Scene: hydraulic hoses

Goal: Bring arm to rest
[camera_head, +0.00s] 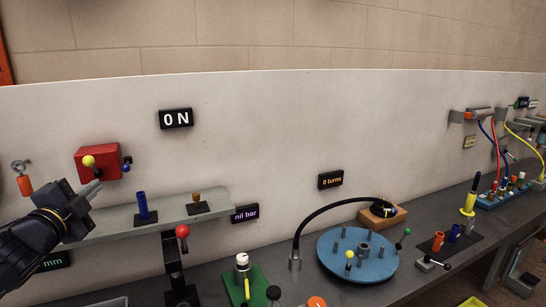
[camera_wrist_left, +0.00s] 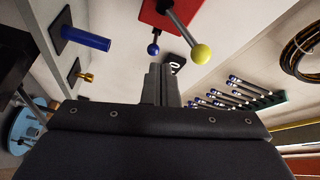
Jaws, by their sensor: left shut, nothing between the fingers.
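My left gripper (camera_head: 93,188) is at the left of the head view, just below the red box (camera_head: 97,160) on the white panel. Its fingers are together and hold nothing. In the left wrist view the closed fingers (camera_wrist_left: 161,82) point towards the wall, below the red box (camera_wrist_left: 172,14). The box has a yellow-knobbed lever (camera_head: 89,161) and a blue knob (camera_head: 127,168). In the left wrist view the yellow knob (camera_wrist_left: 201,53) is to the right of the fingers and the blue knob (camera_wrist_left: 153,49) to the left. I see no clear contact with either. My right gripper is not in view.
A grey shelf (camera_head: 170,213) with a blue cylinder (camera_head: 143,204) and a brass fitting (camera_head: 197,201) lies right of the gripper. A red-knobbed lever (camera_head: 182,232) stands below it. A blue round plate (camera_head: 335,262) with a black hose (camera_head: 322,209) is on the bench. Coiled hoses (camera_wrist_left: 300,50) hang at right.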

